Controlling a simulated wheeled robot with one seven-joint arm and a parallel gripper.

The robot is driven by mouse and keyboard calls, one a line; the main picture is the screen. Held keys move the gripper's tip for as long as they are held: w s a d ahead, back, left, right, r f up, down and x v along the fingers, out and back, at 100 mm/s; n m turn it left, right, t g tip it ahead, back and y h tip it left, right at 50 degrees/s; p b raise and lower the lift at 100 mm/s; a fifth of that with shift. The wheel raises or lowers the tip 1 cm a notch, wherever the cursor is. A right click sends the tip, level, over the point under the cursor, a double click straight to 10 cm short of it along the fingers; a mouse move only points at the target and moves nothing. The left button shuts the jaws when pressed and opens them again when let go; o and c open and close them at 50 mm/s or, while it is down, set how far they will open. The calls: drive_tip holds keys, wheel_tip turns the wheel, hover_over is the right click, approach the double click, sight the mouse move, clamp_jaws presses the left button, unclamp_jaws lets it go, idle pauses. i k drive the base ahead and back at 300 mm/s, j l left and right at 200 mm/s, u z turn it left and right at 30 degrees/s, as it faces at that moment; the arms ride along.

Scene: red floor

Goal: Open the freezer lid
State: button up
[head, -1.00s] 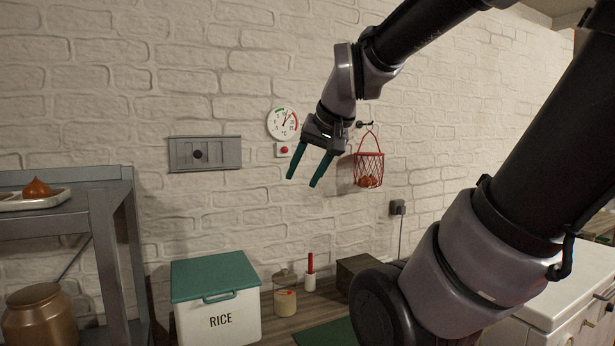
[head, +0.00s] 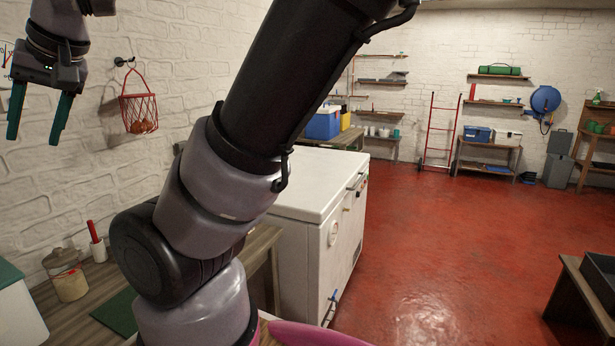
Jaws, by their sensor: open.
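The white chest freezer (head: 308,245) stands right of the middle, beyond my arm. Its white lid (head: 312,182) looks shut and flat on top. The front face shows a handle or latch near the lid's edge and a round fitting below. My arm hides the freezer's left part. My gripper (head: 39,118) is at the upper left, in front of the brick wall and far from the freezer. Its two green fingers are apart, pointing down, with nothing between them.
A red wire basket (head: 139,110) hangs on the wall right of my gripper. A wooden bench with a jar (head: 68,278) and a green mat (head: 118,312) is at lower left. A dark low bench (head: 585,290) is at right. The red floor (head: 430,230) is clear between.

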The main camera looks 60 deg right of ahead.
sight(318, 179)
drive_tip(key=z, duration=0.5)
drive_tip(key=l+z, duration=0.15)
drive_tip(key=z, duration=0.3)
drive_tip(key=l+z, duration=0.1)
drive_tip(key=z, duration=0.9)
drive_tip(key=l+z, duration=0.15)
drive_tip(key=z, duration=0.35)
drive_tip(key=i+l, duration=0.2)
drive_tip(key=i, duration=0.25)
drive_tip(key=i+l+u, duration=0.1)
drive_tip(key=i+l, duration=0.15)
drive_tip(key=i, duration=0.25)
